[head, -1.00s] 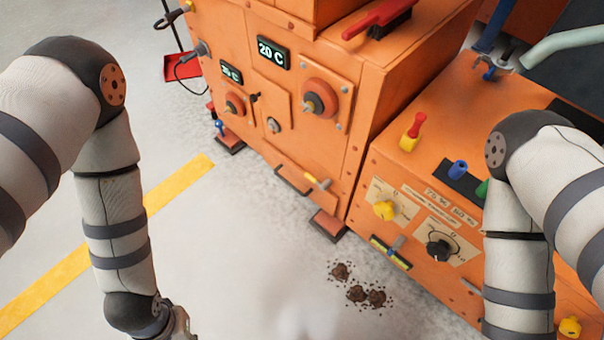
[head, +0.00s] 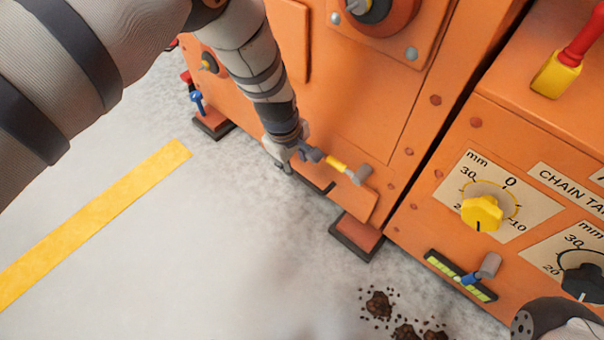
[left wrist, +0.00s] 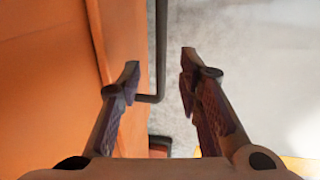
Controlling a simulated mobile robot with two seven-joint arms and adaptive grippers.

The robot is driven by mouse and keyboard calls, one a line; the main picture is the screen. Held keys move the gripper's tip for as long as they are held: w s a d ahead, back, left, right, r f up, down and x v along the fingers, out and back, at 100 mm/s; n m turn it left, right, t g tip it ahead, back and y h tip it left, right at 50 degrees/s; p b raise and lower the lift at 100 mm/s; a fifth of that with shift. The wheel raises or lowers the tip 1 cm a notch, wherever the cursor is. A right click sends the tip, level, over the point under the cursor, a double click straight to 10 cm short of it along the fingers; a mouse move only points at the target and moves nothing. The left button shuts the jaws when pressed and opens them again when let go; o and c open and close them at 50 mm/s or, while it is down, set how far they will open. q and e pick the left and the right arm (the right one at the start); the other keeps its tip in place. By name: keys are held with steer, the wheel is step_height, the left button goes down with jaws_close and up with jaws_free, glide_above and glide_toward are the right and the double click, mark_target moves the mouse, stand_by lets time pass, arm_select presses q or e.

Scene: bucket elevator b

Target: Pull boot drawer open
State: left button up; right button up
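The boot drawer (head: 352,199) is a low orange front at the foot of the orange machine and looks shut. Its dark bar handle (head: 322,187) is partly hidden by my left gripper (head: 299,160), which is at the handle's left part. In the left wrist view the handle (left wrist: 161,50) runs between the two spread fingers of the left gripper (left wrist: 158,82), with a gap to the right finger. A latch with a yellow grip (head: 338,163) and grey end sits just right of the gripper.
Dark clumps of spilled material (head: 380,305) lie on the floor at the bottom. The floor left of the drawer is clear, with a yellow stripe (head: 95,225).

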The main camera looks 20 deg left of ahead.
mark_target(299, 175)
arm_select(q)
steer(key=f+b, duration=0.1)
steer(key=f, duration=0.1)
steer(key=w+f+b, duration=0.1)
steer(key=f, duration=0.2)
steer(key=shift+d+f, duration=0.15)
steer(key=shift+f, duration=0.2)
arm_select(e)
steer(key=shift+w+a+f, duration=0.1)
steer(key=shift+a+f, duration=0.1)
steer(key=shift+f, duration=0.95)
arm_select(q)
jaws_close()
